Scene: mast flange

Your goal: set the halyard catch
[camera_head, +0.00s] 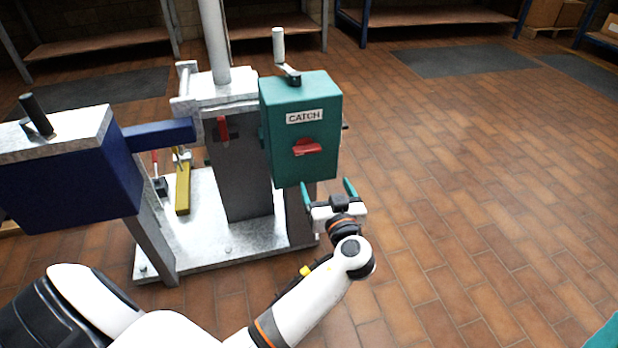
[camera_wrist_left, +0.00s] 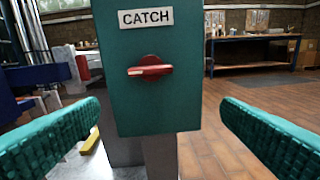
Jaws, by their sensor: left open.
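The halyard catch is a green box (camera_head: 285,89) with a white label (camera_head: 304,117) reading CATCH and a red knob (camera_head: 308,147) on its front face. The red knob also shows in the left wrist view (camera_wrist_left: 150,69), with its handle lying roughly level. A crank with a pale grip (camera_head: 279,47) stands on top of the box. My left gripper (camera_head: 328,190) is open and empty, just below and in front of the box. In the left wrist view its green fingers (camera_wrist_left: 160,125) spread to either side below the knob, apart from it.
The box is fixed beside a grey mast post (camera_head: 236,165) on a pale metal base plate (camera_head: 212,235). A blue housing (camera_head: 75,185) with a dark handle stands at left. A yellow bar (camera_head: 183,190) and a red lever (camera_head: 223,131) are near the post. Tiled floor at right is clear.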

